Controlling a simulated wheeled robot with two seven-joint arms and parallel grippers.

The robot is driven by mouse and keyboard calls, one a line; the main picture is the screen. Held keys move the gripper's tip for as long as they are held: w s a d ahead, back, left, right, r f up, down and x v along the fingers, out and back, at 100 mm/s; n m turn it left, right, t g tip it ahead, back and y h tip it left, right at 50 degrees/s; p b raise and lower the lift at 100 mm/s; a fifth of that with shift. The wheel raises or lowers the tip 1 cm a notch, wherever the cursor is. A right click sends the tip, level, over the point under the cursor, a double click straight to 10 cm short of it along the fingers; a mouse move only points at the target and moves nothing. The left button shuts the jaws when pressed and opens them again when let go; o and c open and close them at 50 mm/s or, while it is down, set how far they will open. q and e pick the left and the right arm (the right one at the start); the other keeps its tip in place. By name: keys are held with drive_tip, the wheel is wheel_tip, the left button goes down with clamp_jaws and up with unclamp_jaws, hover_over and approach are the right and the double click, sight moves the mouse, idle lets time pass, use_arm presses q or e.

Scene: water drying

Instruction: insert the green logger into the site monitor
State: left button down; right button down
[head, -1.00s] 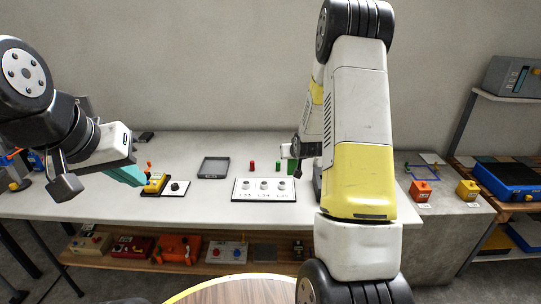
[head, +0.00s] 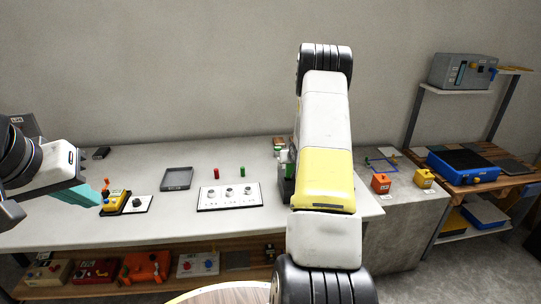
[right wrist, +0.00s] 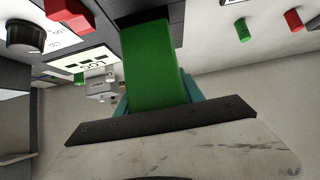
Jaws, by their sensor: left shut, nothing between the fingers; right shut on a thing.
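The green logger (right wrist: 155,65) fills the middle of the right wrist view. It is held between the teal fingers of my right gripper (right wrist: 158,95). Its far end meets a dark grey part at the top; I cannot tell whether it is in a slot or only in front. In the head view my right arm hides most of that spot. My left gripper (head: 82,195) is shut and empty, left of a yellow device.
Orange (head: 381,184) and yellow (head: 424,178) boxes stand on the grey counter at the right.

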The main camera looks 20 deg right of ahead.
drive_tip(key=shift+f, duration=0.3)
drive_tip(key=shift+f, duration=1.25)
drive_tip(key=shift+f, duration=0.3)
drive_tip(key=c, duration=0.7)
unclamp_jaws()
drive_tip(key=shift+s, duration=0.1)
drive_tip(key=shift+o, duration=0.2)
drive_tip(key=shift+a+f, duration=0.1)
drive_tip(key=shift+f, duration=0.05)
drive_tip(key=shift+a+f, duration=0.1)
drive_tip(key=shift+a, duration=0.2)
drive_tip(key=v, duration=0.5)
drive_tip(key=d+v, duration=0.1)
drive_tip(key=v, duration=0.2)
drive_tip(key=shift+r, duration=0.25)
